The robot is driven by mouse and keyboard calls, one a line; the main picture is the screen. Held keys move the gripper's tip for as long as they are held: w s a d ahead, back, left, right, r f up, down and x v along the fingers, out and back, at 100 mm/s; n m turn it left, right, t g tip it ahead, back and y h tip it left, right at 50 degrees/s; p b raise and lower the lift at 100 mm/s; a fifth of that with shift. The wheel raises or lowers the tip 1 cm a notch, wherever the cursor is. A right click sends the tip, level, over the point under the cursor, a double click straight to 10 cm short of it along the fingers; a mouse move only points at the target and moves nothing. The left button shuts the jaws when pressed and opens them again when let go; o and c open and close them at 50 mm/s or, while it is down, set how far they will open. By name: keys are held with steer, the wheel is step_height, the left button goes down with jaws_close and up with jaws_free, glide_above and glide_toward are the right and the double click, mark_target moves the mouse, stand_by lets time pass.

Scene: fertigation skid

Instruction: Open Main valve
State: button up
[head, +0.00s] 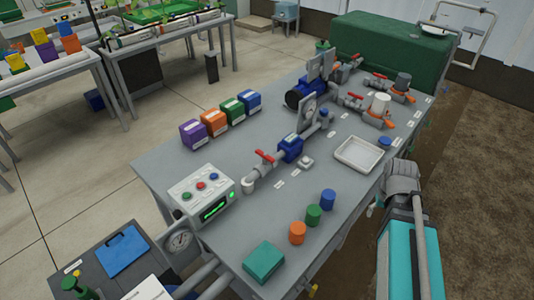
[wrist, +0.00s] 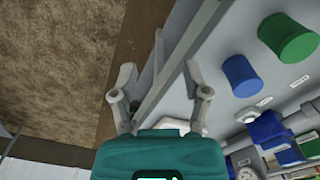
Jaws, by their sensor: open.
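Several red-handled valves sit on the grey skid table in the head view. One red valve handle (head: 265,157) is on the near pipe end, left of a blue pipe fitting (head: 290,148). Another red handle (head: 353,96) is beside a clear-topped filter, a third (head: 378,75) is farther back. The labels are too small to read, so I cannot tell which is the Main valve. My gripper (wrist: 160,82) shows in the wrist view with its two fingers spread and nothing between them. It is at the table's edge, apart from any valve. My arm is at the right in the head view.
The table (head: 240,245) holds a control box (head: 202,195), several coloured boxes (head: 215,121), a white tray (head: 358,154), orange, green and blue cylinders (head: 313,215) and a teal box (head: 263,263). A blue cylinder (wrist: 241,76) is right of my gripper. Bare ground lies beyond the right edge.

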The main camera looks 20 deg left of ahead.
steer(key=w+a+r+n+p, duration=0.35)
steer(key=w+a, duration=0.25)
steer(key=a, duration=0.4)
steer(key=w+a+r+n+p, duration=0.35)
steer(key=w+a, duration=0.25)
steer(key=a, duration=0.4)
step_height(320, 180, up, 5)
steer(key=n+p, duration=0.5)
glide_above(265, 155)
steer(key=shift+s+r, duration=0.1)
steer(key=shift+r, duration=0.05)
steer(key=shift+b, duration=0.3)
step_height(265, 155, down, 14)
steer(key=b, duration=1.3)
steer(key=shift+r, duration=0.1)
